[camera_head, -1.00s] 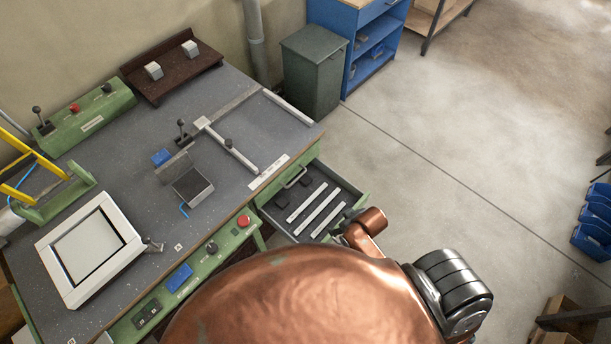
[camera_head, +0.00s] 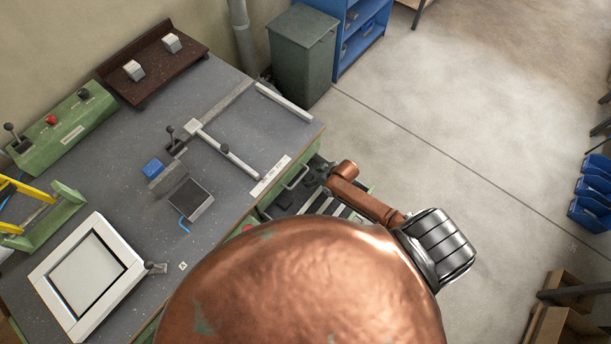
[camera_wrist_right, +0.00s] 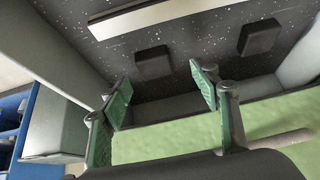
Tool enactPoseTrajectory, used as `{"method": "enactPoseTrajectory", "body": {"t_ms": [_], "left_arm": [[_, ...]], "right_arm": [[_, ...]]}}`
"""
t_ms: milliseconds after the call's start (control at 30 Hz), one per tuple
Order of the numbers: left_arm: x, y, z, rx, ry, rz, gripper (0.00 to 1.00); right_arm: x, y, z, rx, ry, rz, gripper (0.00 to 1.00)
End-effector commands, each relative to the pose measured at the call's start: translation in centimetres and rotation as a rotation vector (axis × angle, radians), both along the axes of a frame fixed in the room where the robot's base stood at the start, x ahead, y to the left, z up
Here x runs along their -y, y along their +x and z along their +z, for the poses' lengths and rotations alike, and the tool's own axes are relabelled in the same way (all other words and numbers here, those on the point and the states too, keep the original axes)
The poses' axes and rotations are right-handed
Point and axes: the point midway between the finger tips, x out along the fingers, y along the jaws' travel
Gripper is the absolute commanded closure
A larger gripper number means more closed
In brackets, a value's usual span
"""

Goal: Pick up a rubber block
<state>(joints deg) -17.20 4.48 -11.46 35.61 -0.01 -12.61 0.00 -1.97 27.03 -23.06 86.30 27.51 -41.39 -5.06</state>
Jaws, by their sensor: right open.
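Two dark rubber blocks lie on the speckled floor of the open drawer in the right wrist view: one block (camera_wrist_right: 153,62) near the middle, the other block (camera_wrist_right: 259,38) to the right. My right gripper (camera_wrist_right: 162,92) is open and empty, its green finger pads apart. In that picture, the middle block appears beyond and between the fingertips; no contact shows. In the head view my right gripper (camera_head: 318,174) is over the drawer, and my copper arm and body hide much of it. The left gripper is not in view.
Pale profile bars lie in the drawer; one bar (camera_wrist_right: 155,17) shows in the wrist view. The drawer's walls stand close around the gripper. A green bin (camera_head: 302,55) stands behind.

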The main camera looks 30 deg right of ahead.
Motion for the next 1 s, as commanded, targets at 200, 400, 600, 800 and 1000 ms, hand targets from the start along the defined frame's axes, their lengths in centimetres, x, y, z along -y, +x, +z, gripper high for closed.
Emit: {"method": "enactPoseTrajectory", "body": {"t_ms": [200, 400, 600, 800, 1000], "left_arm": [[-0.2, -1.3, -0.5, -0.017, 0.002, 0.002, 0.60], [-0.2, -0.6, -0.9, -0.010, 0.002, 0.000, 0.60], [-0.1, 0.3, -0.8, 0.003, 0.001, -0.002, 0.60], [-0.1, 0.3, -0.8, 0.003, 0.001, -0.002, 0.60], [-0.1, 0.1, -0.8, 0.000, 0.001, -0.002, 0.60]], "right_arm": [[-0.1, 1.9, -2.1, 0.001, 0.000, -0.001, 0.44], [-0.6, 3.2, -4.0, 0.002, 0.001, 0.001, 0.44], [-0.7, 3.4, -4.2, 0.001, -0.001, 0.004, 0.44], [-0.7, 3.3, -4.2, 0.001, -0.001, 0.004, 0.51], [-0.7, 3.3, -4.2, 0.001, -0.001, 0.004, 0.65]]}}
